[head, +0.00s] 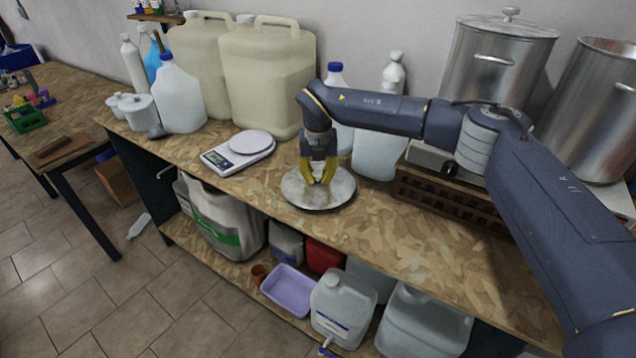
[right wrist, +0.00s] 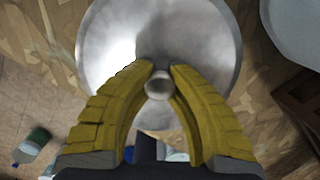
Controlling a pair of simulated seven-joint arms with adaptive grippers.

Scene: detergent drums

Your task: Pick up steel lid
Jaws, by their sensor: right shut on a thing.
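The steel lid (head: 332,194) is a round, shiny disc on the wooden bench, near its front edge; I cannot tell whether it touches the bench. In the right wrist view the lid (right wrist: 112,50) lies below my right gripper, with its round knob (right wrist: 159,86) between the yellow fingertips. My right gripper (head: 318,182) points down over the lid, and its fingers are shut on the knob. The fingers hide part of the lid's middle. My left gripper is out of view.
A kitchen scale (head: 238,153) stands just left of the lid. Large beige canisters (head: 265,80) and bottles stand behind. Steel pots (head: 497,65) stand at the back right, one with a lid on. The bench front to the right is clear.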

